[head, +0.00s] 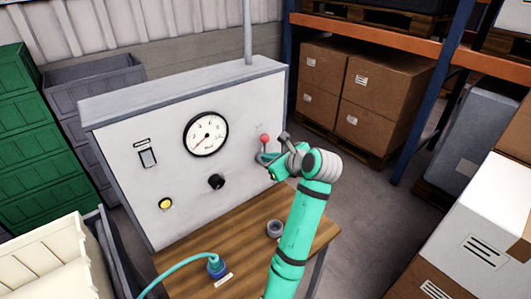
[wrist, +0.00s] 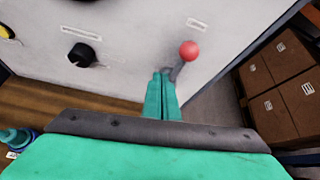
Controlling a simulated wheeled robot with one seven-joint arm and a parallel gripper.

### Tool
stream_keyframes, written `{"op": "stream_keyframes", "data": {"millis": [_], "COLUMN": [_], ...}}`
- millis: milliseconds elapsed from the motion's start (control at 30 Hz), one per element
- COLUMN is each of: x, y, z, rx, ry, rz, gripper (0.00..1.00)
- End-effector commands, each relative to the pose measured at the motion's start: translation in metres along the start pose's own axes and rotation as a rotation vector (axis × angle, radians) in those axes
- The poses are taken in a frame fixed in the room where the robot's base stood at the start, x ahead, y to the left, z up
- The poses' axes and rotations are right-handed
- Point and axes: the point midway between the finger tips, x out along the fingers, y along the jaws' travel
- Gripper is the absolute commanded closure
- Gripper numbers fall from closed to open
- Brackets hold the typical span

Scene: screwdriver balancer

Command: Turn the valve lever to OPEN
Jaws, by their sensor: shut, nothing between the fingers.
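The valve lever has a red ball knob (head: 264,137) on the right part of the light grey panel. In the wrist view its knob (wrist: 189,50) is at the upper end of a short grey stem that slants down and left. My green gripper (head: 266,160) is at the panel just below the knob. In the wrist view its two slim fingertips (wrist: 161,73) are together, empty, just left of the lever's stem. I cannot tell whether they touch the stem. The lever's lower end is partly hidden behind the fingers.
The panel (head: 115,160) also carries a round gauge (head: 206,134), a black knob (head: 216,182), a switch (head: 148,157) and a yellow button (head: 166,204). A wooden bench (head: 185,262) below holds a blue connector with a hose (head: 216,267) and a grey ring (head: 274,229). Boxes (head: 376,100) stand right.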

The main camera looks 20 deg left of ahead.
Motion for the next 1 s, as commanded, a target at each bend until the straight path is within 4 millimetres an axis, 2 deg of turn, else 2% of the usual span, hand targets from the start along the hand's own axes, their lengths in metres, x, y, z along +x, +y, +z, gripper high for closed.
{"op": "stream_keyframes", "data": {"millis": [200,400,600,1000], "x": [-0.036,-0.056,-0.062,-0.062], "y": [-0.02,-0.03,-0.033,-0.033], "z": [-0.013,-0.021,-0.023,-0.023], "rx": [0.001,0.001,0.0,0.0], "ry": [0.001,0.003,0.002,0.003], "rz": [0.002,0.005,0.006,0.007], "gripper": [1.0,1.0,1.0,1.0]}}
